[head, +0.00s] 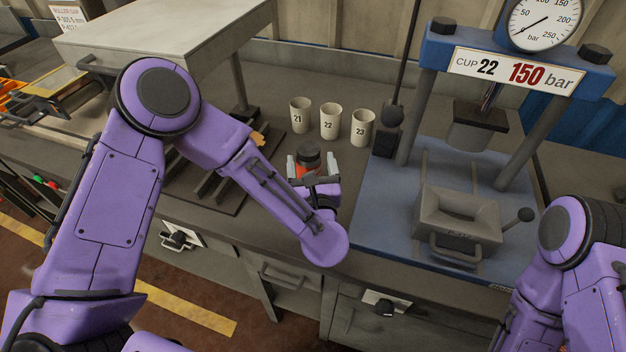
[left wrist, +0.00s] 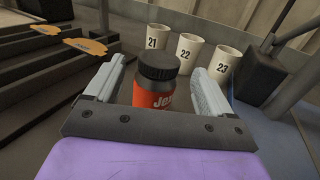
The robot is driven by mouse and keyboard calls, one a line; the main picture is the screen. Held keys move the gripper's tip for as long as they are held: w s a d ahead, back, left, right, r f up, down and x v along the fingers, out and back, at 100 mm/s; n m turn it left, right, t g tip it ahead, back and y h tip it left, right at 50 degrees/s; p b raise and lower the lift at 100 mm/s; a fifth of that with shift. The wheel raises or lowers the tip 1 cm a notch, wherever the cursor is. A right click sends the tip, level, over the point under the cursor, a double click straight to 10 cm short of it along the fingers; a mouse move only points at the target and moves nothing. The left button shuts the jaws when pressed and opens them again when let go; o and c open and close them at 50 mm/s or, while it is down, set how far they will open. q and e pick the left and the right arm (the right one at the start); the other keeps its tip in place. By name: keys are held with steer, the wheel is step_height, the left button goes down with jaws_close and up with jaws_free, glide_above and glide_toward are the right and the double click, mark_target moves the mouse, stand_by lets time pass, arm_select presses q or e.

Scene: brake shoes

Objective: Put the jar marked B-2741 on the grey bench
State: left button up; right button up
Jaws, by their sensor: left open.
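A jar with a black lid and a red label (head: 308,158) stands upright on the grey bench (head: 275,110), in front of the numbered cups. In the left wrist view the jar (left wrist: 156,88) shows part of a white word on its red label; I cannot read B-2741 on it. My left gripper (head: 306,167) is open, with one finger on each side of the jar. In the left wrist view the fingers (left wrist: 156,85) show gaps to the jar. My right arm is at the lower right; its gripper is out of view.
Cups 21 (head: 301,116), 22 (head: 330,121) and 23 (head: 362,127) stand just behind the jar. A blue press (head: 385,205) with a gauge stands to the right. A dark slotted rack (head: 205,185) lies left, under a grey hood (head: 165,35).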

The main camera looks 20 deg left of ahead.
arm_select(q)
steer(key=b+v, duration=0.1)
steer(key=v, duration=0.4)
